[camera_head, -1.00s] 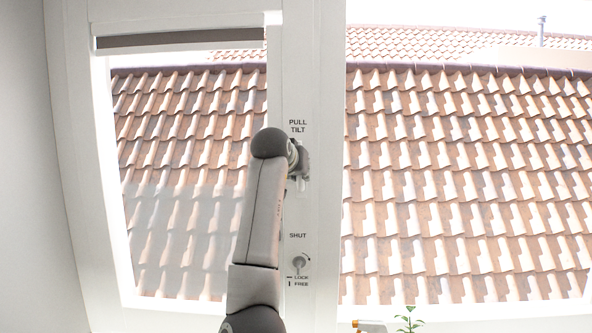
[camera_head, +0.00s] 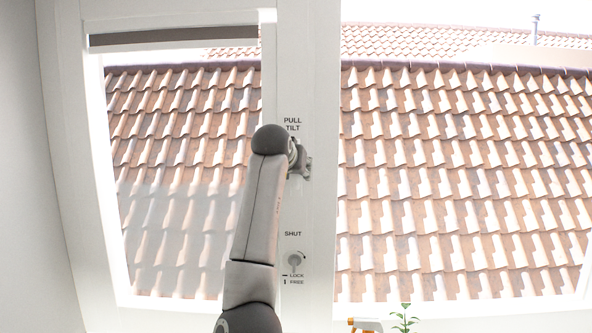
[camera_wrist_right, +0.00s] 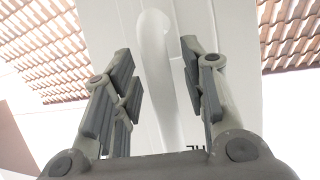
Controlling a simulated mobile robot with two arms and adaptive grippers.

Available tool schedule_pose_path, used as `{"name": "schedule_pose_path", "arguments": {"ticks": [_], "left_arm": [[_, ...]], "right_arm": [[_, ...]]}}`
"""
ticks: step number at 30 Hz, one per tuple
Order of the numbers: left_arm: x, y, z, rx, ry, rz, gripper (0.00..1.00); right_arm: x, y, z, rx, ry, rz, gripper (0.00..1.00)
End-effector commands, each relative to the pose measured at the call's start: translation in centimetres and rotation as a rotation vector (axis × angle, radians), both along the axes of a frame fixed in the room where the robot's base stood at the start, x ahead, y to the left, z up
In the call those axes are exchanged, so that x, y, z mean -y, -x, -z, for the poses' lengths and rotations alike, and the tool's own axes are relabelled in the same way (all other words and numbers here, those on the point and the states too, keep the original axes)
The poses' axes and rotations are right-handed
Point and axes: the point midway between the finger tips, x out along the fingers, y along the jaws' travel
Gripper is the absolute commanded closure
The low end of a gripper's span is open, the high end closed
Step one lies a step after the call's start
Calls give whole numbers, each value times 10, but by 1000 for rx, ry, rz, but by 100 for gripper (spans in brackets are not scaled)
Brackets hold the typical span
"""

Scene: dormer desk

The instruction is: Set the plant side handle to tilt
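The white window handle (camera_wrist_right: 158,80) shows in the right wrist view as a curved bar between the two grey fingers of my right gripper (camera_wrist_right: 158,92). The fingers are apart, with gaps visible beside the bar. In the head view my right gripper (camera_head: 301,162) is at the white window post, just below the printed PULL and TILT labels (camera_head: 292,124) and above SHUT (camera_head: 293,234). There the gripper and arm hide the handle, so its angle is unclear. My left gripper is not in view.
A small lock knob (camera_head: 295,260) with LOCK and FREE marks sits lower on the post. A green plant (camera_head: 404,318) and an orange-and-white object (camera_head: 364,325) stand at the bottom edge. The framed left pane has a rolled blind (camera_head: 175,37) at its top.

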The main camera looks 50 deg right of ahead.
Motion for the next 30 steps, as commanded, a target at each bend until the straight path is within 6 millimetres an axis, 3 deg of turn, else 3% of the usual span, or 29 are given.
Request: {"name": "schedule_pose_path", "arguments": {"ticks": [10,22,30], "left_arm": [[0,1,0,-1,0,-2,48],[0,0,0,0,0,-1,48],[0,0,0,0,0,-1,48]], "right_arm": [[-9,4,-5,1,3,0,60],[-73,41,-35,2,1,-1,60],[-95,53,-46,-1,1,-2,60]]}}
